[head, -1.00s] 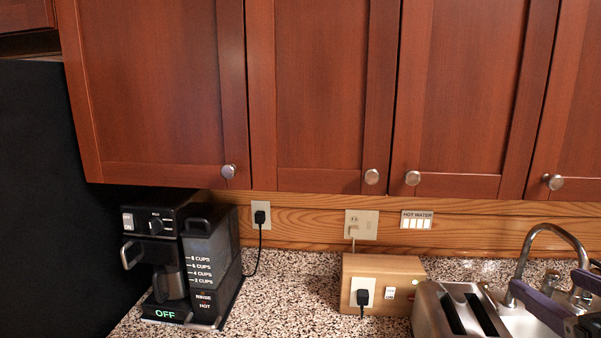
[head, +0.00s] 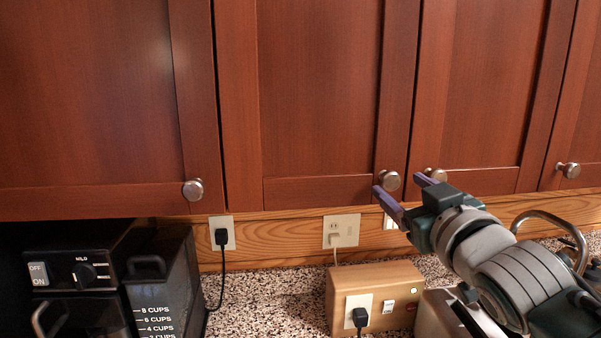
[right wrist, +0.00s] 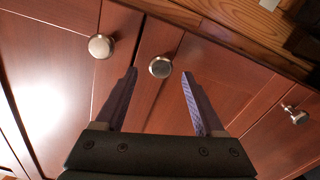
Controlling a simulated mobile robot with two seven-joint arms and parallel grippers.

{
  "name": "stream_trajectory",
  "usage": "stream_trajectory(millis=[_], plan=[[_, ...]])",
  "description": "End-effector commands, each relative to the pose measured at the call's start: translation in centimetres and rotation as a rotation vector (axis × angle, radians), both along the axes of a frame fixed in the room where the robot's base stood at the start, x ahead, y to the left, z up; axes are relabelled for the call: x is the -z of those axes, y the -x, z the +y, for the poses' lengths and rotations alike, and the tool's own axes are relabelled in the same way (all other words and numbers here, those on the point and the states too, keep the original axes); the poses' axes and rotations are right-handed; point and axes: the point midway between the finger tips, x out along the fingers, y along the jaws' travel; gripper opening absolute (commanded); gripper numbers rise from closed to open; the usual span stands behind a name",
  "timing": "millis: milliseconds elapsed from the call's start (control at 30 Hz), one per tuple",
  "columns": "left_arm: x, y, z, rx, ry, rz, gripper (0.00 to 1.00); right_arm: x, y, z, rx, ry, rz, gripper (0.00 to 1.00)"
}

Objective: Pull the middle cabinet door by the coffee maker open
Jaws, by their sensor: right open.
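The middle cabinet door (head: 318,100) is reddish-brown wood and shut, with a round metal knob (head: 389,181) at its lower right corner. The black coffee maker (head: 75,255) stands on the counter at the lower left, partly cut off. My right gripper (head: 399,184) is open and empty at this knob, its purple fingers pointing to the door. In the right wrist view the same knob (right wrist: 160,67) sits between the two fingertips, touching neither. How far the tips reach along it is hard to tell. My left gripper is not in view.
The neighbouring door's knob (head: 435,175) is close on the right, partly behind a finger. The left door's knob (head: 193,190) is farther off. Below are a wooden outlet box (head: 375,285), a toaster (head: 440,315) partly behind my arm, and a faucet (head: 555,220).

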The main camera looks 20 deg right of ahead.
Motion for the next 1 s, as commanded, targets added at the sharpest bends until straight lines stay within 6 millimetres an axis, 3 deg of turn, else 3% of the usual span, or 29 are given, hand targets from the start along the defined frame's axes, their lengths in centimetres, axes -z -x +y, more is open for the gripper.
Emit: stream_trajectory(millis=[233, 633, 1000], plan=[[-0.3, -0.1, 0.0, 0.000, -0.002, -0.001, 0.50, 0.0, -2.4, -0.6, 0.001, 0.001, 0.000, 0.71], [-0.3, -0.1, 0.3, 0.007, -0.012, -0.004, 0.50, 0.0, -2.8, -0.7, 0.000, 0.000, 0.000, 0.70], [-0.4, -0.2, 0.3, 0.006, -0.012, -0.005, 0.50, 0.0, -2.8, -0.7, 0.000, 0.000, 0.000, 0.28]])
